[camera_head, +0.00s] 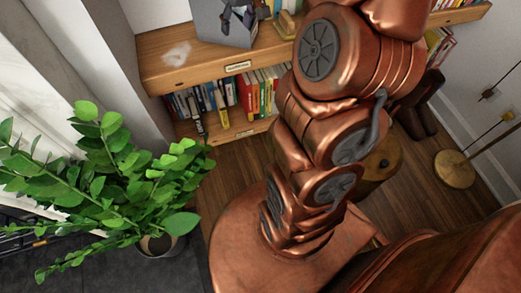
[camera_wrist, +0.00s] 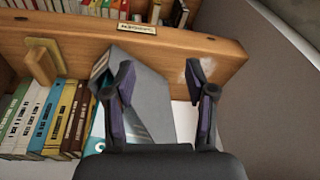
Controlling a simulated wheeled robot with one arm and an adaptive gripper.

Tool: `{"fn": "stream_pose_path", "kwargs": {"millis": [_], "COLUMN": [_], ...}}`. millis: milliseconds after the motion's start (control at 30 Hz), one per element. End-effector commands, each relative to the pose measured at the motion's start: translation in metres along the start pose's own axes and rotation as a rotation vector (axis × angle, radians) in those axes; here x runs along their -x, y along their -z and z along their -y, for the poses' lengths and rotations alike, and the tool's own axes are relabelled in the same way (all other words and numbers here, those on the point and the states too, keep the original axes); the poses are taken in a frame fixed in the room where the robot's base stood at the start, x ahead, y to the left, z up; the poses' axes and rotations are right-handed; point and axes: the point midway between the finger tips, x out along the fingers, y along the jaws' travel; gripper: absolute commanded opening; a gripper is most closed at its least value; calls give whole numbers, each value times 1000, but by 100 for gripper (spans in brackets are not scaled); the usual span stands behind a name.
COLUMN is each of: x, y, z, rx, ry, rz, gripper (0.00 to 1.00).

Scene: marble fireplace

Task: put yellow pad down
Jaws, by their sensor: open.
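A yellow-tan pad (camera_wrist: 42,62) rests on the wooden shelf board at the left of the wrist view. In the head view it also shows on the shelf top (camera_head: 286,24), right of a grey box. My gripper (camera_wrist: 160,66) is open, with its two dark fingers spread and nothing between them. It is over the grey box, apart from the pad. In the head view my gripper (camera_head: 238,16) shows small at the top edge, in front of the box, and part of my arm hides the shelf farther right.
The grey box (camera_wrist: 150,95) stands on the wooden shelf (camera_head: 200,65), close to my fingers. Rows of books (camera_head: 255,95) fill the shelf below. A leafy potted plant (camera_head: 110,175) stands at the left. A brass-based stand (camera_head: 455,170) is on the wooden floor at the right.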

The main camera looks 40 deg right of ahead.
Motion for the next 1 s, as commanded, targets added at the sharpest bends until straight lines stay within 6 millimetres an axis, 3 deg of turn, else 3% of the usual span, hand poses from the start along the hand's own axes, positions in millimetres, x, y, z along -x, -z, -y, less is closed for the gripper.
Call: {"fn": "stream_pose_path", "kwargs": {"millis": [33,200,400,700,833,1000], "x": [3,8,13,17,17,18], "y": [-16,-79,-165,-290,-323,-337], "z": [24,86,132,154,154,153], "rx": [28,84,118,99,81,69], "ry": [7,15,-6,-68,-87,-96], "rz": [28,136,263,428,472,489], "gripper": [56,56,56,56,56,56]}}
